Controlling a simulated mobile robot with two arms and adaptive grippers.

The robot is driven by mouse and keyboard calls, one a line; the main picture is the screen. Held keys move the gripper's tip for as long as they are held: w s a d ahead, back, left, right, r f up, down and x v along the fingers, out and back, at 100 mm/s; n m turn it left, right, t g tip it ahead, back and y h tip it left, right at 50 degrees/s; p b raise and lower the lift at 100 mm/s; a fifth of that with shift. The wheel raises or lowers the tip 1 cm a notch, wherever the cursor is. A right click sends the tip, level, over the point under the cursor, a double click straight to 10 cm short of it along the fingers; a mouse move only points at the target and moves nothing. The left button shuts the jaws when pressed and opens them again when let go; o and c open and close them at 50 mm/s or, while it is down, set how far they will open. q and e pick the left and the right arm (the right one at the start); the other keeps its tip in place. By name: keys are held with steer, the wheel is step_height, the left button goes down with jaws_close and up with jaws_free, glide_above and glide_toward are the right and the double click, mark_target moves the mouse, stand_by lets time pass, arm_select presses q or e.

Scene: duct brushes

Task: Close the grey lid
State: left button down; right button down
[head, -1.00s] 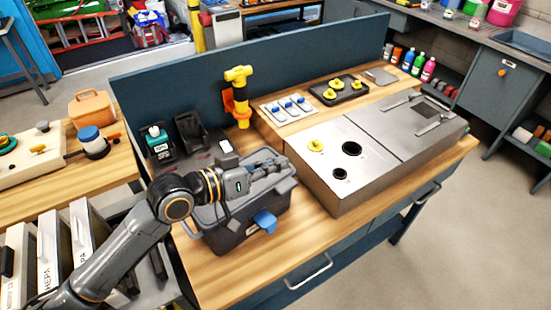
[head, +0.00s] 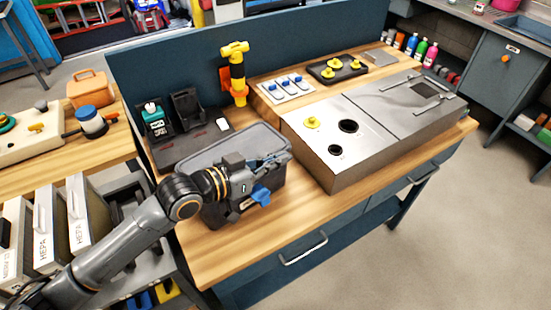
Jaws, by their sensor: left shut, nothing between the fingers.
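A dark grey box (head: 238,213) stands near the left end of the wooden bench, with a blue latch (head: 261,194) on its front. The grey lid (head: 222,148) shows as a flat panel across the top of the box, with a dark raised block on it. My arm hides part of it, so I cannot tell whether its front edge sits fully down. My left gripper (head: 278,161) is shut and empty, over the front right part of the lid, just above the blue latch. I cannot tell whether it touches the lid. My right gripper is not in view.
Behind the box are a teal bottle (head: 153,117) in a black holder and a yellow-handled tool (head: 236,72) upright. The bench front (head: 280,232) is clear.

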arm_select(q)
steer(key=shift+f, duration=0.15)
steer(key=shift+r+p, duration=0.4)
step_height(320, 180, up, 4)
steer(key=p, duration=0.3)
steer(key=shift+f, duration=0.2)
steer(key=b+v, duration=0.2)
steer(key=v, duration=0.8)
steer(key=shift+s+b, duration=0.15)
steer(key=shift+b, duration=0.15)
steer(key=shift+f, duration=0.1)
